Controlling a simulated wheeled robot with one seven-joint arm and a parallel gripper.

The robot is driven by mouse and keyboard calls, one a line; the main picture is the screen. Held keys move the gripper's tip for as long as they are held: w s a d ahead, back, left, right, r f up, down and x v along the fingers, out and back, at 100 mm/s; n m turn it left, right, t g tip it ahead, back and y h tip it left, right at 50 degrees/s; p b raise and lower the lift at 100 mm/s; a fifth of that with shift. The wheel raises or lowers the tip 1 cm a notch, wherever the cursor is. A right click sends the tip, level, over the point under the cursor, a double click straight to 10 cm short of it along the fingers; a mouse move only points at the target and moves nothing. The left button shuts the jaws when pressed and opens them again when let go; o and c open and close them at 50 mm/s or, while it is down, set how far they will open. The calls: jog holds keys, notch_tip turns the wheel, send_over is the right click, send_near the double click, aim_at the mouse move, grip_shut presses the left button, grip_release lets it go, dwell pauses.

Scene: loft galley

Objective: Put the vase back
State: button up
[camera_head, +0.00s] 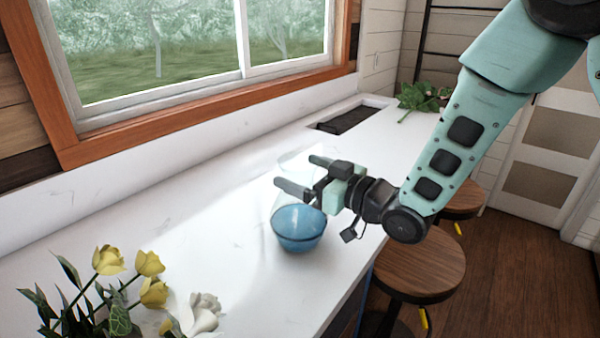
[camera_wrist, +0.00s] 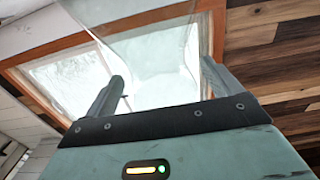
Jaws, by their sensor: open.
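A clear glass vase (camera_head: 295,163), hard to make out against the white counter, stands at my gripper (camera_head: 293,171), behind the blue bowl. Its wide, see-through upper part also shows in the wrist view (camera_wrist: 150,50), in front of and between the two fingers. My gripper is open, with its fingers spread on either side of the glass. I cannot tell whether either finger touches it. The lower part of the vase is partly hidden by the gripper and the bowl.
A blue bowl (camera_head: 299,228) sits close below my gripper near the counter's front edge. Yellow and white flowers (camera_head: 120,285) are at the near left. A leafy sprig (camera_head: 420,98) lies beyond the sink (camera_head: 345,119). Wooden stools (camera_head: 418,262) stand along the front. The counter's left middle is clear.

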jog(key=b+v, duration=0.4)
jog(key=v, duration=0.7)
notch_tip(320, 180, down, 5)
jog(key=s+m+g+h, duration=0.1)
jog(key=s+g+h, duration=0.1)
jog(key=h, duration=0.4)
jog(key=s+d+f+g+h, duration=0.1)
jog(key=s+d+g+h, duration=0.1)
jog(key=s, duration=0.8)
jog(key=s+d+f+m+g+h, duration=0.1)
jog(key=s+g+h, duration=0.4)
jog(key=s, duration=0.6)
jog(key=shift+d+f+m+g+h, duration=0.3)
jog(key=shift+d+f+g, duration=0.2)
jog(key=shift+g, duration=0.5)
jog(key=shift+s, duration=0.1)
